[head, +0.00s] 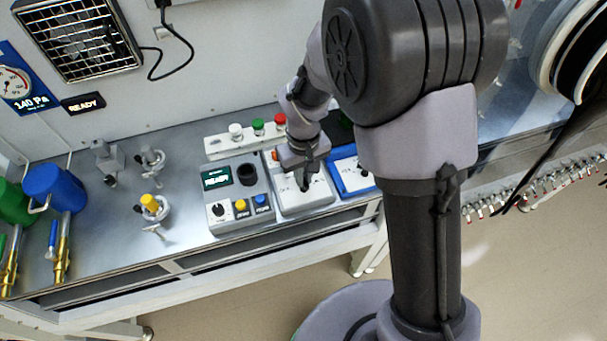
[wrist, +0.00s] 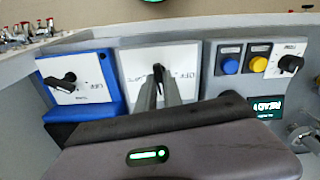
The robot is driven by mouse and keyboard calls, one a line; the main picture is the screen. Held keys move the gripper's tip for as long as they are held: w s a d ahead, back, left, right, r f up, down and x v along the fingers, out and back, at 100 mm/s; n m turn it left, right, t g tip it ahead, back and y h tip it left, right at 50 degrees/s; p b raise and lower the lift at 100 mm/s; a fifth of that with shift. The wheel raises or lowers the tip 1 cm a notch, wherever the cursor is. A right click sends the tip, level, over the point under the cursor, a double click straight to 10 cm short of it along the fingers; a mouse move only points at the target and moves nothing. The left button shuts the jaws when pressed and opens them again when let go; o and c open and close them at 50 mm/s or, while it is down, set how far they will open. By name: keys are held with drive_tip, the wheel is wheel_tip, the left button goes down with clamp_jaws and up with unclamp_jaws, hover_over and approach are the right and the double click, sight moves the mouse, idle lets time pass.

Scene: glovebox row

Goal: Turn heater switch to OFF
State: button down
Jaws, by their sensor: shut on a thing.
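My gripper (head: 304,180) reaches down onto a grey box with a white face plate (head: 318,192) on the bench. In the wrist view, its two fingers (wrist: 160,92) are shut on the black knob (wrist: 158,70) of that box. The knob points roughly straight along the plate, away from my gripper in that view. The fingers hide part of the knob and plate.
A blue box with a black knob (wrist: 62,80) stands close on one side. A grey control unit (head: 222,227) with yellow and blue buttons and a READY display stands on the other. Red, green and white buttons (head: 258,126) sit behind. Clamps stand at left.

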drive_tip(key=c, duration=1.5)
unclamp_jaws()
wheel_tip(320, 180, up, 17)
drive_tip(key=p, duration=0.5)
drive_tip(key=shift+r, duration=0.2)
